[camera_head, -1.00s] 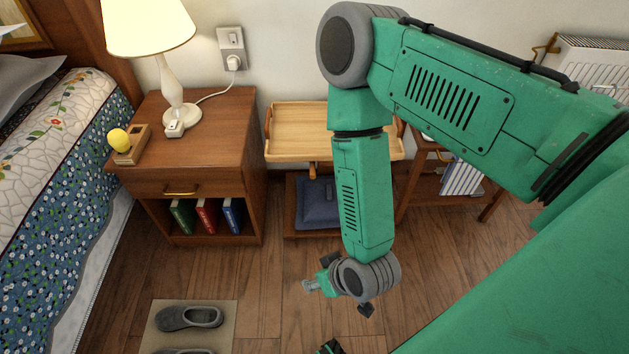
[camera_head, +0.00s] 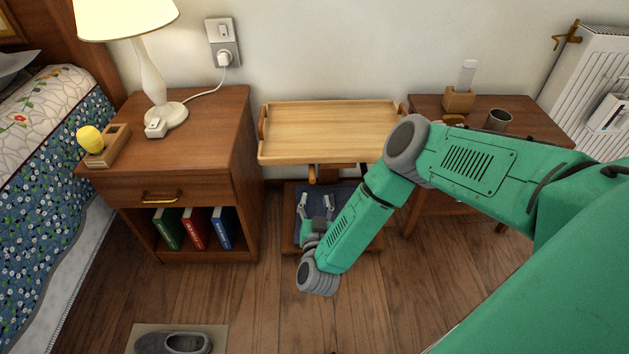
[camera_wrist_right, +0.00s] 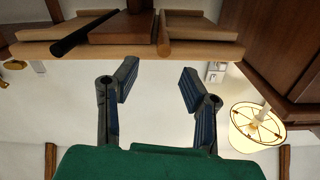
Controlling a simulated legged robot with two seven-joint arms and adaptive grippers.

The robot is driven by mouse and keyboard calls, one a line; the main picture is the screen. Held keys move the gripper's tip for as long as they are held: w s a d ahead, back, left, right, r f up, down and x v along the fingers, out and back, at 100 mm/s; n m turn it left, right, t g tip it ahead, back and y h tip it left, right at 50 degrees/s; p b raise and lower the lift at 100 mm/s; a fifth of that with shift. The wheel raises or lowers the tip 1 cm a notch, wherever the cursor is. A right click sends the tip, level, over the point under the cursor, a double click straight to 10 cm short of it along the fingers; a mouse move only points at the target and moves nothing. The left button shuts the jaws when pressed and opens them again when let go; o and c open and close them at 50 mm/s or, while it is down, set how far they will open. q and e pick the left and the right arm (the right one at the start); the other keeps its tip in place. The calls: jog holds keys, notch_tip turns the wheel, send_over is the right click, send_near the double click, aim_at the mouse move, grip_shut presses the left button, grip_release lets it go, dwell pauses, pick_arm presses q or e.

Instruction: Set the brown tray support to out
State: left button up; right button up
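The light wooden tray (camera_head: 330,128) with brown end handles stands against the wall between two pieces of furniture. A brown support piece (camera_head: 325,172) shows below its front edge. In the right wrist view, the tray's underside (camera_wrist_right: 205,47) crosses the top, with a brown block (camera_wrist_right: 122,29), a brown bar (camera_wrist_right: 163,38) and a dark rod (camera_wrist_right: 85,32). I cannot tell for sure which of these is the support. My right gripper (camera_head: 316,199) is open and empty, below the tray's front, fingers pointing toward the wall; its fingers also show apart in the wrist view (camera_wrist_right: 159,80). My left gripper is not visible.
A nightstand (camera_head: 180,187) with a lamp (camera_head: 152,75) and books stands left of the tray. A side table (camera_head: 530,122) with a cup (camera_head: 498,120) stands right. A blue cushion (camera_head: 347,200) lies on a low brown base under the tray.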

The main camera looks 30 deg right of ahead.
aim_at(313, 184)
jog(key=b+x, duration=0.1)
jog(key=x, duration=0.3)
jog(key=b+x, duration=0.2)
jog(key=x, duration=0.2)
jog(key=shift+w+a, duration=0.25)
jog(key=shift+w, duration=0.15)
jog(key=shift+w+d, duration=0.25)
jog(key=shift+d, duration=0.2)
grip_shut()
jog(key=shift+a, duration=0.15)
